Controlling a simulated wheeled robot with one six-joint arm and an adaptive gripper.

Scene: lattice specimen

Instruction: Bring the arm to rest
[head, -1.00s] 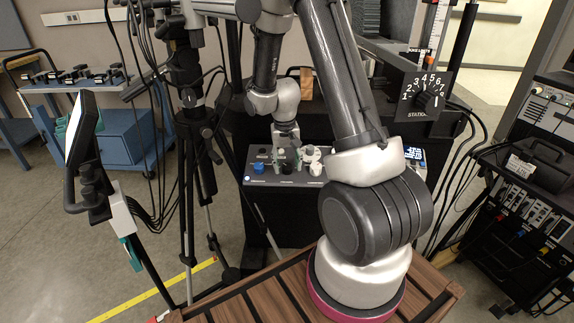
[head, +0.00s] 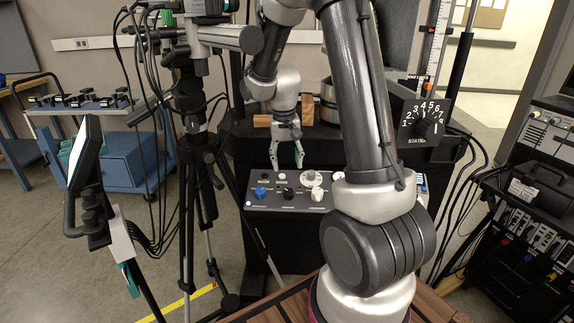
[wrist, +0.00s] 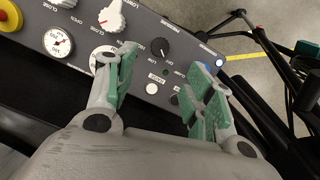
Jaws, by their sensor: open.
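My gripper (head: 287,160) hangs from the raised arm in the head view, fingers pointing down, above and behind the grey control panel (head: 240,203). It is open and nothing shows between its fingers. In the wrist view my gripper (wrist: 165,88) has its two green-padded fingers spread over the panel (wrist: 180,35), which carries knobs, a gauge and buttons. The fingertips look apart from the panel in the head view. The blue knob (head: 261,192), black knob (head: 288,193) and white knob (head: 318,195) stand on the panel.
A station dial (head: 424,122) stands at right. A tripod (head: 190,150) with cables rises left of the panel. A tilted monitor (head: 82,160) is at far left. A wooden block (head: 262,121) lies behind my gripper. A blue cart (head: 130,150) stands at back left.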

